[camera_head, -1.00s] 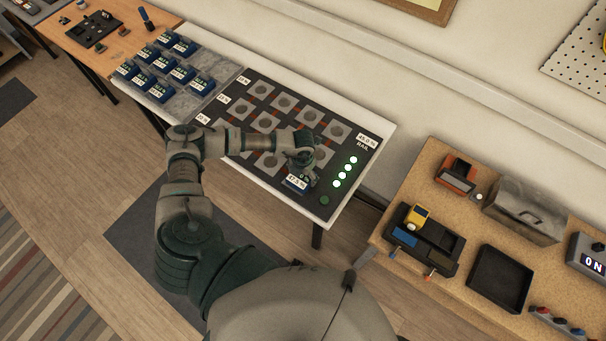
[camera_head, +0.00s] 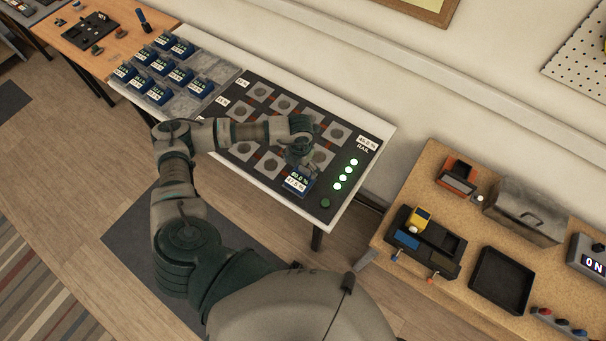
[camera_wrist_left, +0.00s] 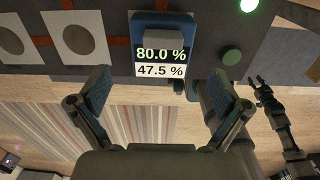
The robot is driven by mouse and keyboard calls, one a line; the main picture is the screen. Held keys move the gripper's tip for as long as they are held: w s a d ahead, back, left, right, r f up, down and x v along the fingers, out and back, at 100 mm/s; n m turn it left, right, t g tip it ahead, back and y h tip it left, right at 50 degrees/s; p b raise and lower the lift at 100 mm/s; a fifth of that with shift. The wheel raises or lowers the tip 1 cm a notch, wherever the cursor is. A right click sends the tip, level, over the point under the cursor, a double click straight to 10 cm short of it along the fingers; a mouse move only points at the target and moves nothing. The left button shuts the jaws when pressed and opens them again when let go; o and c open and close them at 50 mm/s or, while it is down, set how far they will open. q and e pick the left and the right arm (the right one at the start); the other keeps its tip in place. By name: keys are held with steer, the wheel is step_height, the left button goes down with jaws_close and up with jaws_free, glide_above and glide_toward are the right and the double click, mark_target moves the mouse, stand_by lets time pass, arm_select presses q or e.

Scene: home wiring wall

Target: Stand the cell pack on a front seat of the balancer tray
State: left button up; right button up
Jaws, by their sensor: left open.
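The blue cell pack (camera_head: 297,180) stands at the front right seat of the dark balancer tray (camera_head: 318,190). Its display reads 80.0 %, and a white label below reads 47.5 %. The pack also shows in the left wrist view (camera_wrist_left: 165,25), ahead of the fingers. My left gripper (camera_head: 299,158) is open and empty, just behind and above the pack in the head view; in the wrist view (camera_wrist_left: 165,95) its fingers are wide apart and clear of it. My right gripper (camera_wrist_left: 260,91) shows small at the right of the wrist view; its jaws are unclear.
Several other blue packs (camera_head: 160,66) stand on a grey mat left of the tray. Bare round seats (camera_head: 283,103) fill the tray. Green lights (camera_head: 343,178) and a green button (camera_head: 325,203) lie right of the pack. A cork-coloured bench (camera_head: 455,275) with trays stands at right.

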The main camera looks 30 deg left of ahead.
mark_target(298, 175)
arm_select(q)
steer(key=shift+d+r, duration=0.15)
steer(key=shift+r, duration=1.95)
arm_select(e)
steer(key=shift+a+f, duration=0.1)
steer(key=shift+a, duration=0.1)
